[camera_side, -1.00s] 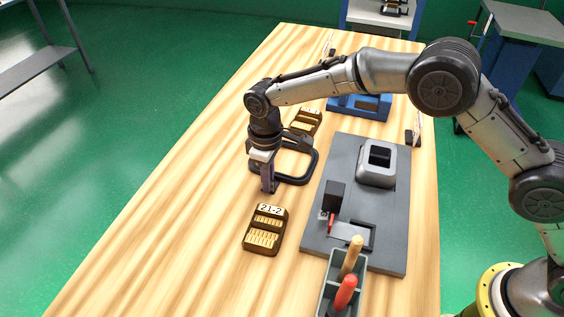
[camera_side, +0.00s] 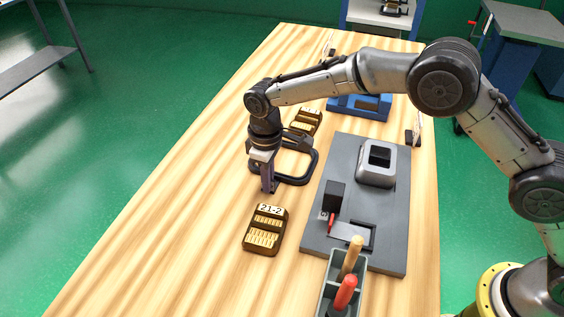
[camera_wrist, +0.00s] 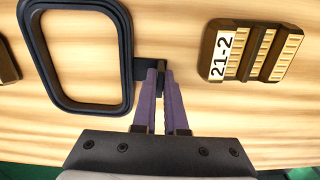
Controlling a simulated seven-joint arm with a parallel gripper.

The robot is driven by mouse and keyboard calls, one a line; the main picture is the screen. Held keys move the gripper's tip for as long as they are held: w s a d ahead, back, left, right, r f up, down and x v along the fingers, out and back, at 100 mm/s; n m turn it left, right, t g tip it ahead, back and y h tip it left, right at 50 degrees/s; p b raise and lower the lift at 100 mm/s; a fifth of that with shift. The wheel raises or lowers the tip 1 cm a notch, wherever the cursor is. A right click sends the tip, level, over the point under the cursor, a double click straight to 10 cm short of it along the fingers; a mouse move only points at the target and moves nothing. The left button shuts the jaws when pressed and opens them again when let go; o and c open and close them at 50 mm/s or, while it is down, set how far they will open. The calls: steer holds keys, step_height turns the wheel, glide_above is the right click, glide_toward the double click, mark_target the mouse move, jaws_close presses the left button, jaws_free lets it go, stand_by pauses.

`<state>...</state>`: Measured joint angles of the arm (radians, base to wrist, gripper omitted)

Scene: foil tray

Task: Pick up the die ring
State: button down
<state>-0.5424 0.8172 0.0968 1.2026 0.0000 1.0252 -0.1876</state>
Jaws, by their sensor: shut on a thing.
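The die ring (camera_side: 314,163) is a dark, rounded rectangular frame lying on the wooden table, partly hidden by my arm in the side view. It also shows in the wrist view (camera_wrist: 128,50), with a short tab (camera_wrist: 147,72) on its right side. My gripper (camera_side: 268,188) points down at the ring's near left side. In the wrist view my gripper (camera_wrist: 160,72) has its two purple fingers close together at the tab, shut on it. The ring looks level and at or very near the table top; a gap beneath it cannot be made out.
A brown block marked 21-2 (camera_side: 265,236) lies close in front of my gripper. A similar block (camera_side: 306,122) lies behind. A grey plate (camera_side: 396,215) with a raised hollow block (camera_side: 379,164) is to the right. A tool bin (camera_side: 327,290) stands in front. Table is clear left.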

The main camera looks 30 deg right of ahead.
steer(key=shift+r, duration=0.2)
stand_by(0.3)
steer(key=shift+r, duration=0.45)
step_height(320, 180, up, 2)
steer(key=shift+w+r, duration=0.1)
steer(key=shift+r, duration=0.1)
steer(key=s+d+r, duration=0.2)
steer(key=s+r, duration=0.1)
steer(key=s, duration=0.1)
steer(key=s+d+r, duration=0.2)
steer(key=s+r, duration=0.1)
steer(key=s, duration=0.1)
steer(key=s+d+r, duration=0.3)
steer(key=s, duration=0.1)
steer(key=shift+r, duration=0.25)
step_height(320, 180, up, 7)
steer(key=shift+d, duration=0.1)
stand_by(0.3)
